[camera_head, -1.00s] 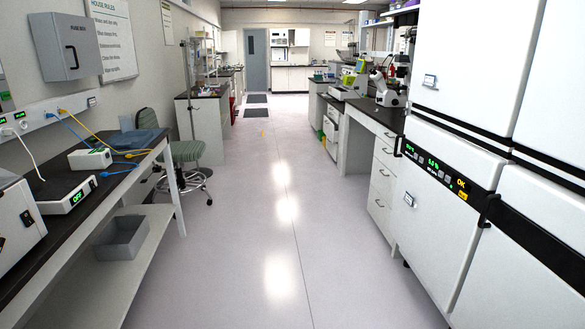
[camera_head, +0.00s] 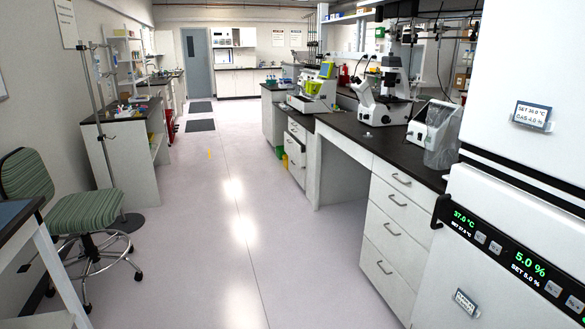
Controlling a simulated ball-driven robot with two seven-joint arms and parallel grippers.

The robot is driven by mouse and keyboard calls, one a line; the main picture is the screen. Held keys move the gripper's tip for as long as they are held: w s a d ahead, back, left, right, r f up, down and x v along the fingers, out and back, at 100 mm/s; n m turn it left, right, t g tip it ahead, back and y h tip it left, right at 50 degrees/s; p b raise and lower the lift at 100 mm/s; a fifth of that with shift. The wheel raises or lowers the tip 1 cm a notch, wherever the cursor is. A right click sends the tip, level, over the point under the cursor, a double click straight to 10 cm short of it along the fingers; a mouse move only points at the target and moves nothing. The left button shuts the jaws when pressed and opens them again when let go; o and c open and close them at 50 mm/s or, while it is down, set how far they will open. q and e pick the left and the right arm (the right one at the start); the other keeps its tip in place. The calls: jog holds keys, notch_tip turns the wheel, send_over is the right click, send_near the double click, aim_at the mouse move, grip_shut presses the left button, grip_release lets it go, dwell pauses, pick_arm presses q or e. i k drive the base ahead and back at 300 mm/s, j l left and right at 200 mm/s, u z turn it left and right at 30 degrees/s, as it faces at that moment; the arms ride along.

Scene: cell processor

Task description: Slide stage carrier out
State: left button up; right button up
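I cannot make out a stage carrier in the head view. A white bench device with a yellow-green part and a small screen (camera_head: 318,88) stands on the far part of the right-hand bench. It is too small to tell whether it holds a carrier. A white device under a clear cover (camera_head: 433,130) is at the bench's near end. Neither of my grippers is in view.
Open floor (camera_head: 225,215) runs down the aisle. A green striped swivel chair (camera_head: 65,195) and a table corner (camera_head: 22,225) stand at left. White drawers (camera_head: 395,225) and an incubator with green readouts (camera_head: 480,260) line the right. Dark mats (camera_head: 200,125) lie far back.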

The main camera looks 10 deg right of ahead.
aim_at(383, 97)
jog(key=i+l+z, duration=0.2)
jog(key=i, duration=0.45)
jog(key=i+j+z, duration=0.2)
jog(key=i, duration=0.45)
jog(key=i+z, duration=0.2)
jog(key=i, duration=0.5)
jog(key=i+j+z, duration=0.15)
jog(key=i, duration=0.5)
jog(key=i+j+z, duration=0.25)
jog(key=i, duration=0.2)
jog(key=i+j+z, duration=0.15)
jog(key=i+z, duration=0.15)
jog(key=i, duration=0.15)
